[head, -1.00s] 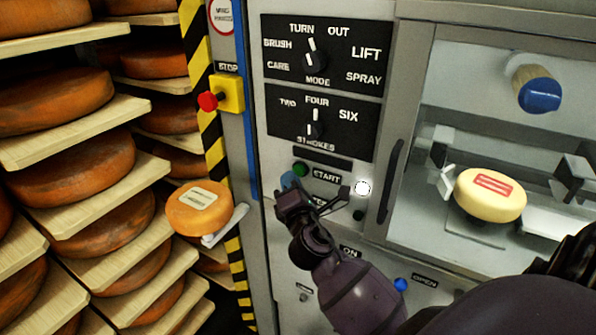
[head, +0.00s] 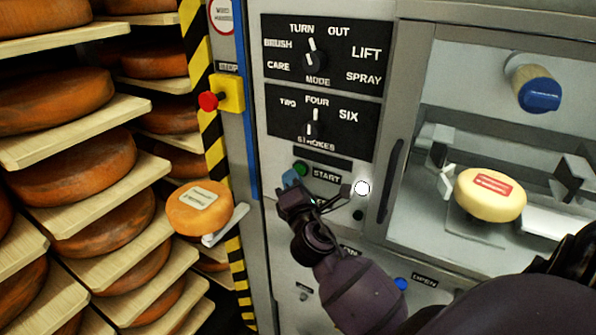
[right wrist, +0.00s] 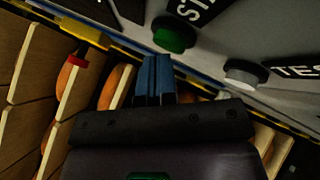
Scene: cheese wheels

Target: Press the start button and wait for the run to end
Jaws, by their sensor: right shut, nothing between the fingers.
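The green start button (head: 300,169) sits on the grey control panel left of the START label (head: 327,175). It also shows in the right wrist view (right wrist: 174,35), just above and right of my fingertips. My right gripper (head: 290,180) is shut and empty, its blue fingertips (right wrist: 154,72) close below the button. I cannot tell whether they touch the panel; the button face looks uncovered. A round white light (head: 362,188) glows right of the label. A pale cheese wheel with a red label (head: 490,194) lies inside the machine's windowed chamber. My left gripper is not in view.
A red stop button (head: 208,101) on a yellow box is left of the panel. Mode (head: 316,60) and strokes (head: 312,129) knobs are above. Shelves of cheese wheels fill the left; one labelled wheel (head: 199,208) sticks out near the striped post. A grey-white button (right wrist: 245,73) is nearby.

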